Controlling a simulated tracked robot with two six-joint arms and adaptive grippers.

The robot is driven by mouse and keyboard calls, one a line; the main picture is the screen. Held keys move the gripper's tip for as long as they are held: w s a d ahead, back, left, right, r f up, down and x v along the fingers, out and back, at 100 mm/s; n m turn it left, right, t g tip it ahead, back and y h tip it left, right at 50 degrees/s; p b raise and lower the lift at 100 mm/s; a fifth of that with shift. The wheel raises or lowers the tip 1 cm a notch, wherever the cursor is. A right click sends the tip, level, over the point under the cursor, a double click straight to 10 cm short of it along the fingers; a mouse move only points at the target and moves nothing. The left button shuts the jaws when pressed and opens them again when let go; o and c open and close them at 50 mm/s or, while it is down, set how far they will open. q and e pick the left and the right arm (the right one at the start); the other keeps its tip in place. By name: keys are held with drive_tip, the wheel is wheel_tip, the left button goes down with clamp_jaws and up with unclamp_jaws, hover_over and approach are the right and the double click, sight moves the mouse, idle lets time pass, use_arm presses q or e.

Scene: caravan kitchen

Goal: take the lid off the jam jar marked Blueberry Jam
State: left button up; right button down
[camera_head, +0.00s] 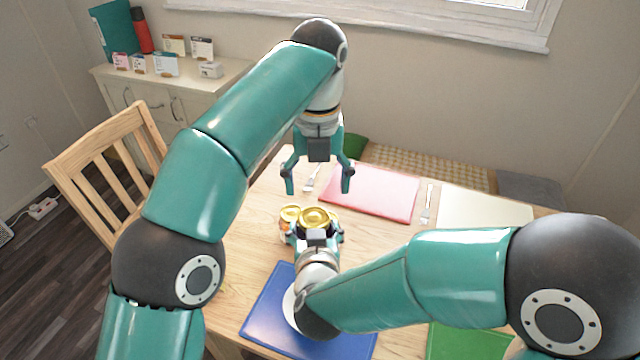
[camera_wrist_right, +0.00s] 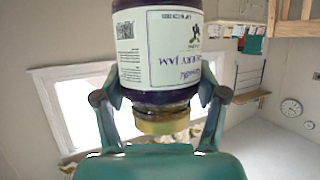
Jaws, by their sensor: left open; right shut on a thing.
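The held jam jar (camera_wrist_right: 158,55) fills the middle of the right wrist view, appearing upside down there. It has dark contents and a white label of which "ERRY JAM" can be made out; the start of the name is unclear. Its gold lid (camera_head: 314,216) is on, and the lid also shows in the right wrist view (camera_wrist_right: 163,126). My right gripper (camera_head: 316,233) is shut around the jar, below the lid. My left gripper (camera_head: 318,184) is open and empty, pointing down above and behind the jar. The jar's body is mostly hidden in the head view.
A second gold-lidded jar (camera_head: 289,213) stands close left of the held one. A blue mat (camera_head: 262,318) with a partly hidden white plate, a pink mat (camera_head: 372,192), a cream mat (camera_head: 485,211) and a green mat (camera_head: 465,343) lie on the table. A chair (camera_head: 105,165) stands at left.

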sight(320, 216)
use_arm(q)
drive_tip(key=shift+d, duration=0.25)
drive_tip(key=shift+f, duration=3.9)
drive_tip(key=shift+o, duration=0.2)
